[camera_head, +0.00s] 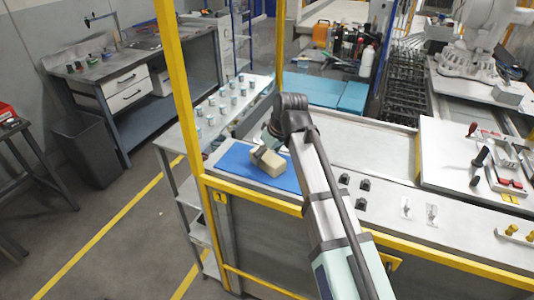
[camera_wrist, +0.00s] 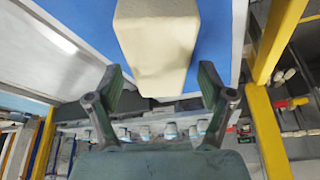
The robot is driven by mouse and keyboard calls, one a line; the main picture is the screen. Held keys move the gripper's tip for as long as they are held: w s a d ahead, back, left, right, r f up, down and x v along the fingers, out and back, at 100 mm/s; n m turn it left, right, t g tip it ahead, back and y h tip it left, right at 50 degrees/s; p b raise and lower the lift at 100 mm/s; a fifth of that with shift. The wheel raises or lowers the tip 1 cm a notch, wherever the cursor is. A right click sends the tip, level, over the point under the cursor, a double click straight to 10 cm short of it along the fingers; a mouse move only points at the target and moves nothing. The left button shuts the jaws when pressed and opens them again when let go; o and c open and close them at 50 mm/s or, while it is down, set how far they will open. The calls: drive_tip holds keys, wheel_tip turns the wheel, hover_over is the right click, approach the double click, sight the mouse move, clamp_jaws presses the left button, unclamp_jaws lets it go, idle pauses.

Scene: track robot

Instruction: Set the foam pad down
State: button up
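The foam pad (camera_head: 268,162) is a beige block over the blue mat (camera_head: 235,162), at the near left of the grey bench. It appears to rest on the mat, though its underside is hidden. In the wrist view the pad (camera_wrist: 158,45) fills the top middle, with its near end between my fingers. My gripper (camera_wrist: 160,78) has its fingers spread on either side of that end, with a slim strip of blue visible beside the right finger.
Several small cups (camera_head: 222,100) stand on a side shelf left of the mat. A yellow post (camera_head: 177,80) rises close by on the left. Black parts (camera_head: 363,184) sit on the bench to the right. The bench top (camera_head: 360,148) beyond them is clear.

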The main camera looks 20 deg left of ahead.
drive_tip(key=b+v, duration=0.2)
drive_tip(key=v, duration=1)
drive_tip(key=shift+r, duration=0.15)
idle(0.3)
